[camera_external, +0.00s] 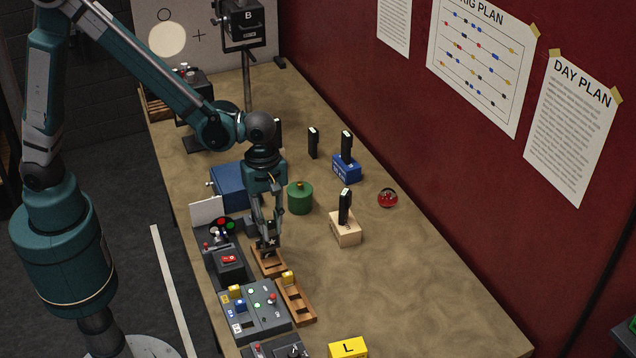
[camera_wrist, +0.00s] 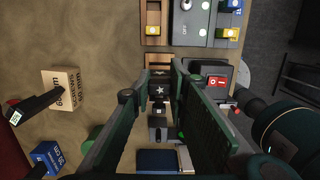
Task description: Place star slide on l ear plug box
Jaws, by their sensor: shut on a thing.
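The star slide (camera_external: 272,241) is a small dark piece with a pale star. It sits between my fingertips at a wooden rack (camera_external: 268,265), and its star also shows in the wrist view (camera_wrist: 160,90). My gripper (camera_external: 267,245) points down and is shut on the slide. I cannot tell whether the slide still touches the rack. A yellow box marked L (camera_external: 348,348) lies at the near edge of the external view, apart from my gripper; its ear plug label is not readable. The lower part of the slide is hidden by the fingers and rack.
A second wooden rack (camera_external: 296,301) holds a yellow block. A grey button panel (camera_external: 256,312) and a control box with a red switch (camera_external: 228,262) stand nearby. A beige box (camera_external: 346,234), green pot (camera_external: 300,200) and red ball (camera_external: 387,198) stand beyond. The table's right foreground is clear.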

